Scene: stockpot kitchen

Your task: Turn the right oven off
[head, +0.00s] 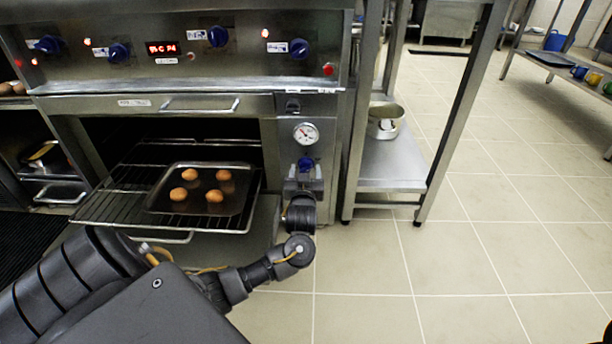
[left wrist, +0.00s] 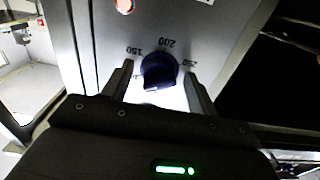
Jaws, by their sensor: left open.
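The oven (head: 185,105) stands at the left of the head view with its tray compartment open. A blue knob (head: 306,164) sits low on its right panel, below a round dial gauge (head: 306,133). In the left wrist view the knob (left wrist: 160,70) is dark, with printed marks 150, 200 and 250 around it. My left gripper (head: 303,182) is at this knob. Its two fingers (left wrist: 158,92) stand open, one on each side of the knob, with gaps visible. My right gripper is not in view.
A tray (head: 204,205) with several brown buns rests on a pulled-out rack (head: 105,208) left of my left arm. More blue knobs (head: 218,36) and red lights line the upper panel.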

